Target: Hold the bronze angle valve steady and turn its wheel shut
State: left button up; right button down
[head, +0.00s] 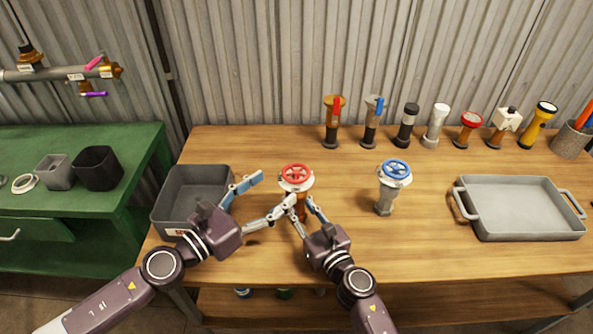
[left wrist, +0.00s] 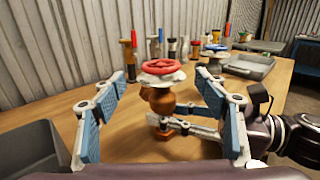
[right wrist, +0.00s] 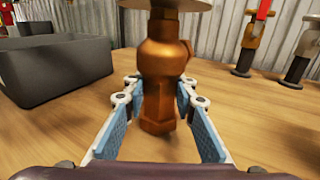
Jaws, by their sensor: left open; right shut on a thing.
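The bronze angle valve (right wrist: 158,75) stands upright on the wooden table, its body filling the middle of the right wrist view. Its red wheel (head: 296,174) sits on top above a pale flange and also shows in the left wrist view (left wrist: 162,67). My right gripper (head: 302,206) is shut on the lower valve body, a finger on each side. My left gripper (head: 276,188) is open and empty, left of the valve. In the left wrist view its spread fingers (left wrist: 158,88) appear on either side of the wheel, touching nothing that I can see.
A valve with a blue wheel (head: 394,175) stands to the right. A grey bin (head: 168,194) is close on the left, beside my left gripper. A grey tray (head: 520,235) lies at the right. Several valves and torches line the back, including a yellow torch (head: 538,124).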

aim_at(297, 170)
pick_arm(q)
jog(key=x, duration=0.8)
jog(key=shift+w+d, duration=0.1)
jog(key=shift+d, duration=0.15)
jog(key=shift+c, duration=0.5)
jog(key=c, duration=1.1)
jog(key=shift+r, duration=0.15)
